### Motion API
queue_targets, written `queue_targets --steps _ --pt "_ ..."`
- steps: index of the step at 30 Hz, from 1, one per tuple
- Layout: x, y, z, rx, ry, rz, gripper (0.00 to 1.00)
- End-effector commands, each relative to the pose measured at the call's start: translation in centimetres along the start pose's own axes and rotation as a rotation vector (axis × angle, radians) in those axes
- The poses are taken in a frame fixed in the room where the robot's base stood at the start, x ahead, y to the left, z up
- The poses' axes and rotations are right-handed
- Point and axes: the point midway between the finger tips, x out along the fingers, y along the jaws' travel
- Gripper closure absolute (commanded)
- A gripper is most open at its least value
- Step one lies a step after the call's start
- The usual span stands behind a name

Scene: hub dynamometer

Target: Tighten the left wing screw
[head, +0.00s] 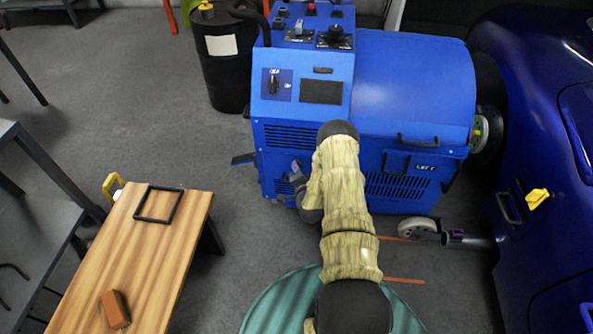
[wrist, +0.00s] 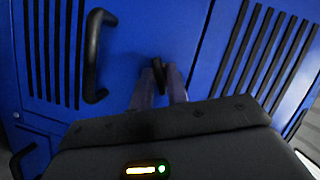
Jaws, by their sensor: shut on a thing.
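The blue dynamometer cabinet (head: 400,85) stands ahead of me, and its front panel fills the wrist view (wrist: 130,40). In the wrist view a small black part (wrist: 157,68), which looks like the wing screw, stands on the panel between my two fingertips. My gripper (wrist: 159,84) is shut on it, with a finger on each side. Most of the screw is hidden by the fingers, and its turn angle is unclear. In the head view my gripper (head: 297,178) is at the lower left of the cabinet front, and the screw cannot be made out.
A black handle (wrist: 95,55) is left of the fingers, with vent slots on both sides. A dark blue car (head: 535,120) stands close on the right. A wooden bench (head: 150,250) bears a black frame (head: 158,189) and a brown block (head: 115,309). A black drum (head: 228,75) stands behind left.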

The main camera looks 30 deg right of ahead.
Motion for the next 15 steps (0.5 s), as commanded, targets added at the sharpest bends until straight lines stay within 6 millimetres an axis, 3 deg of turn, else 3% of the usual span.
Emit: queue_targets --steps 15 --pt "0.01 0.48 0.21 0.367 -0.001 -0.149 1.0"
